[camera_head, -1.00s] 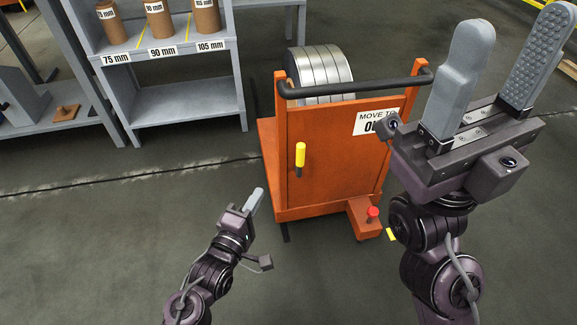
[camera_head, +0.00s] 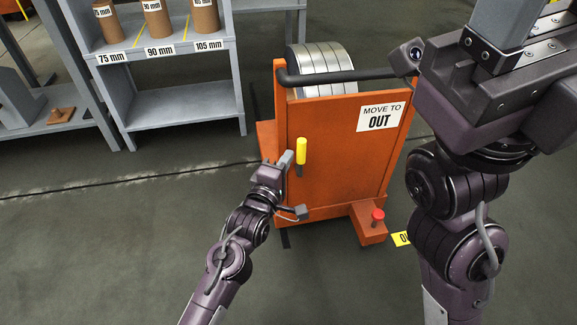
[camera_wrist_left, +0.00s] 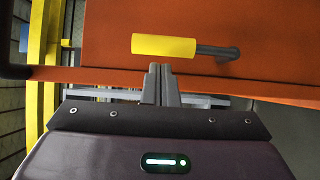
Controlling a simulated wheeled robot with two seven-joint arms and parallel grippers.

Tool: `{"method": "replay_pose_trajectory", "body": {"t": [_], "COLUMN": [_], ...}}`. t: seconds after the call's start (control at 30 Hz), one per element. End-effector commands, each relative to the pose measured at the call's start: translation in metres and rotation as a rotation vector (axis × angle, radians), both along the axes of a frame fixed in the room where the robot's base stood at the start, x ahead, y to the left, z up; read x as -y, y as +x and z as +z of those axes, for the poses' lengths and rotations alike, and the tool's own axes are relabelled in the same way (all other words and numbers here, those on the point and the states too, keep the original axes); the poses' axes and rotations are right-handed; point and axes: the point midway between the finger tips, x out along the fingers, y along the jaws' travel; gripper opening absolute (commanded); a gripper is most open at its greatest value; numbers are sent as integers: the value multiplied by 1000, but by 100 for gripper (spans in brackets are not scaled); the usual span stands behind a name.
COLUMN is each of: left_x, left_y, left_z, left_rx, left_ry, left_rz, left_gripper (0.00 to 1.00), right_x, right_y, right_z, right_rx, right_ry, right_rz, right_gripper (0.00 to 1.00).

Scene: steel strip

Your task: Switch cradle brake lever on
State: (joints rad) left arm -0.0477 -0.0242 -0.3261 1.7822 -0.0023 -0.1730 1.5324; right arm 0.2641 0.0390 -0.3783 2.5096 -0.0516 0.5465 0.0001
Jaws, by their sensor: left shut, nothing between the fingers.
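The brake lever has a yellow grip (camera_head: 301,150) on a dark rod and stands upright on the front panel of the orange cradle cart (camera_head: 340,150). In the left wrist view the yellow grip (camera_wrist_left: 163,45) lies just beyond my fingertips, with its rod running to the right. My left gripper (camera_head: 285,160) is shut and empty, close beside the lever on its left; whether it touches the grip I cannot tell. The fingers (camera_wrist_left: 160,75) show together in the left wrist view. My right gripper is large at the upper right, its fingertips cut off by the frame.
The cart carries steel coils (camera_head: 322,68), a dark push bar (camera_head: 345,76), a "MOVE TO OUT" sign (camera_head: 381,117) and a red button (camera_head: 378,214) on a low box. A grey shelf with cores (camera_head: 180,85) stands behind left.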

Motion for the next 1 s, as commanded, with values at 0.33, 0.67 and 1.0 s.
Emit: {"method": "replay_pose_trajectory", "body": {"t": [0.33,0.67,1.0], "left_x": [6,7,9], "left_y": [3,3,3], "left_z": [0,3,4], "left_rx": [-2,-8,-19], "left_ry": [1,20,65], "left_rz": [0,0,0], "left_gripper": [0,0,0], "right_x": [1,0,0], "right_y": [-1,-3,11], "right_z": [2,9,-4], "right_rx": [7,14,-47], "right_ry": [3,1,-3], "right_rz": [-6,2,11], "right_gripper": [56,56,56]}}
